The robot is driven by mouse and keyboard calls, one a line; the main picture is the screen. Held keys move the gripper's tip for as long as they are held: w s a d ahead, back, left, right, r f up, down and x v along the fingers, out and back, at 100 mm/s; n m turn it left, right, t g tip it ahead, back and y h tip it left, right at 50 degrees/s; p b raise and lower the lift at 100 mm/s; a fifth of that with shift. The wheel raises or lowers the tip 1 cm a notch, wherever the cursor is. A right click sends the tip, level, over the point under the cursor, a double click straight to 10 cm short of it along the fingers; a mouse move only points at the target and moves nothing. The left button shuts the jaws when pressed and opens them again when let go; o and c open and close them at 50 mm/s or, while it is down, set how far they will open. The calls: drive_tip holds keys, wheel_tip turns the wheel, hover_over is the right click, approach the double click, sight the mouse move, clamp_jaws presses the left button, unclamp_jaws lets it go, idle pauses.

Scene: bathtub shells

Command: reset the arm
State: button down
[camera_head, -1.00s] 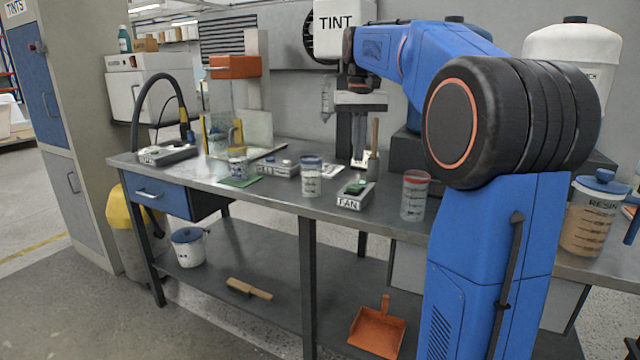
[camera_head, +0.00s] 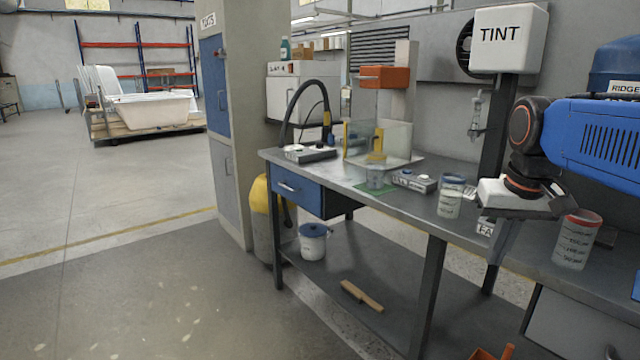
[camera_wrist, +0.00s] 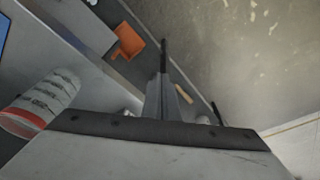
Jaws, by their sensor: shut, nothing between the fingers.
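My gripper (camera_head: 500,250) hangs from my blue arm at the right of the head view, pointing down by the bench's front edge. Its fingers are shut together and empty. In the wrist view the closed fingers (camera_wrist: 164,62) point toward the floor, with nothing held. My wrist hides part of the bench top, and the FAN box (camera_head: 485,227) is mostly covered behind the gripper. A red-rimmed clear cup (camera_head: 575,240) stands on the bench just right of the gripper. It also shows at the left of the wrist view (camera_wrist: 48,100).
The metal bench (camera_head: 405,205) carries a graduated cup (camera_head: 449,198), a small scale (camera_head: 413,181) and a clear-walled box (camera_head: 392,138). Open floor (camera_head: 120,285) lies left; a bathtub shell (camera_head: 150,108) stands far back.

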drive_tip(key=s+a+f+n+t, duration=0.1)
drive_tip(key=s+a+f, duration=0.1)
drive_tip(key=s+f, duration=0.5)
drive_tip(key=s+a+f+n+t, duration=0.1)
drive_tip(key=s+a+f, duration=0.1)
drive_tip(key=s+f, duration=0.4)
wheel_tip(320, 180, down, 2)
drive_tip(key=shift+s+a+f, duration=0.2)
drive_tip(key=shift+s+a, duration=0.15)
